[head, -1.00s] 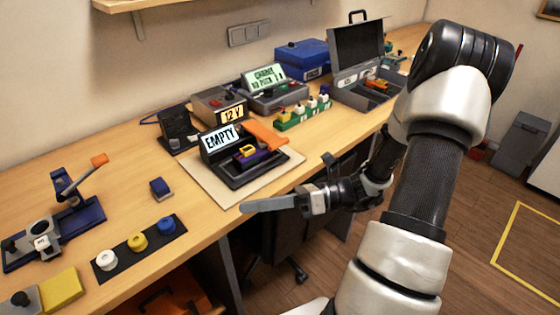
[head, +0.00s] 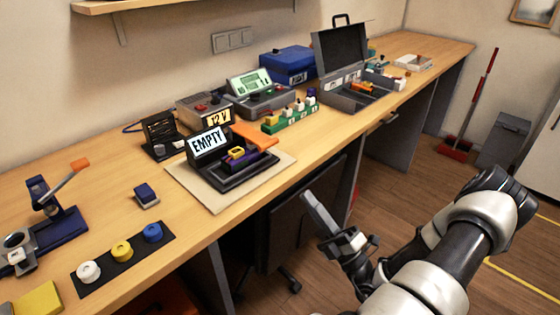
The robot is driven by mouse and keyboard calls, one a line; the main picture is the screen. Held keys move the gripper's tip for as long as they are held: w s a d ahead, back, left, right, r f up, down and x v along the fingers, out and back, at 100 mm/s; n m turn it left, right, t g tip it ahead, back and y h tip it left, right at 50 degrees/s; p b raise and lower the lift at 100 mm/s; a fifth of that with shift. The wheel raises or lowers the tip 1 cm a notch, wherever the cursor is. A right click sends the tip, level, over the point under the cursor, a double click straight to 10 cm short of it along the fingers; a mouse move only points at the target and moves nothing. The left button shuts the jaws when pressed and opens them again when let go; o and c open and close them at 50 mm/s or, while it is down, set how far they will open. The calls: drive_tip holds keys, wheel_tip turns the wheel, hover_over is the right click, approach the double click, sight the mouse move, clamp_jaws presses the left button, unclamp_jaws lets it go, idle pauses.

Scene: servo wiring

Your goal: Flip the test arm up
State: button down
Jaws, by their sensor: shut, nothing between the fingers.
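The dark tester (head: 240,176) with a tilted sign reading "EMPTY" (head: 207,142) stands on a pale mat on the bench. A flat orange arm (head: 256,137) extends at its back right, probably the test arm; its exact tilt is hard to judge. A small yellow and purple part (head: 238,155) sits in the tester. My gripper (head: 316,207) is shut and empty, in front of the bench edge and to the right of the tester, apart from it.
A blue press with an orange-tipped lever (head: 78,165) stands at the left. A black strip of spools (head: 122,252) lies near the front edge. A 12 V supply (head: 200,108), a green rack (head: 290,118) and an open grey case (head: 350,85) stand behind and right. Floor space lies beyond the bench.

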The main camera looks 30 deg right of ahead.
drive_tip(key=b+x, duration=0.1)
drive_tip(key=x, duration=1.3)
drive_tip(key=shift+a, duration=0.1)
